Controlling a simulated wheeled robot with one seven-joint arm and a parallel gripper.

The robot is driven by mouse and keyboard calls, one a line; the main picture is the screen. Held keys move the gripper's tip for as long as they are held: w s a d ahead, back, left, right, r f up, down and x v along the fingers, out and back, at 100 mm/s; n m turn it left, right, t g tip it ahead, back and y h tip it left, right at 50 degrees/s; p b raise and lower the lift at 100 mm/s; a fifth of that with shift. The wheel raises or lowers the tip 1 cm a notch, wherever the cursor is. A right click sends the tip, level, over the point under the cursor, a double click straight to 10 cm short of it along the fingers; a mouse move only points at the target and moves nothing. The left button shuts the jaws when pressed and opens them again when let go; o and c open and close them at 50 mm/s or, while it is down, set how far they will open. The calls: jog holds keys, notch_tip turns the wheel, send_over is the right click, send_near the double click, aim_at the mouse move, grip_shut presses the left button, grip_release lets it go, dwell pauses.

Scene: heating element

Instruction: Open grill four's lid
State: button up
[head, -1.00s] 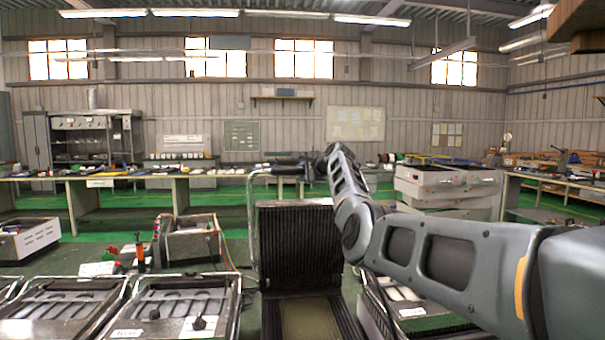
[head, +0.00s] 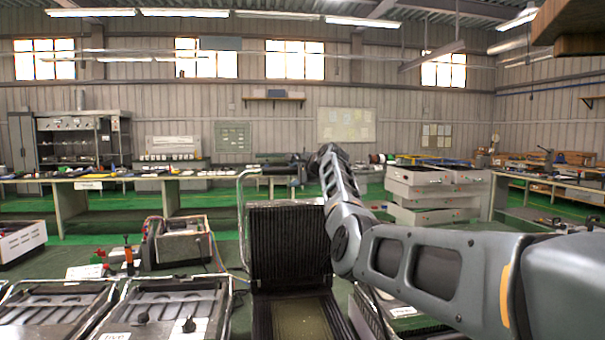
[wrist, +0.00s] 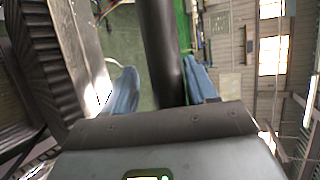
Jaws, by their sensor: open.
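The middle grill's lid (head: 288,247) stands upright, its dark ribbed inner face toward me. Its lower plate (head: 300,318) lies exposed below; no number shows on this grill. A metal side bar (head: 240,215) rises at the lid's left. My gripper (head: 290,165) is behind and above the lid's top edge, small in the head view. In the wrist view my gripper (wrist: 161,82) is open, with blue fingers on either side of a dark round bar, which looks like the lid's handle. The ribbed lid also shows at left there (wrist: 38,62). Contact with the bar cannot be told.
Shut grills stand to the left, one with a label (head: 117,336) that seems to read five. Another grill (head: 405,310) is partly hidden under my arm at right. A toaster-like unit (head: 180,240) stands behind. White drawers (head: 435,190) and long benches stand farther back.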

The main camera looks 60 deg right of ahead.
jog(key=b+v, duration=0.1)
jog(key=v, duration=0.5)
jog(key=shift+s+a, duration=0.2)
jog(key=shift+r, duration=0.1)
dwell(0.4)
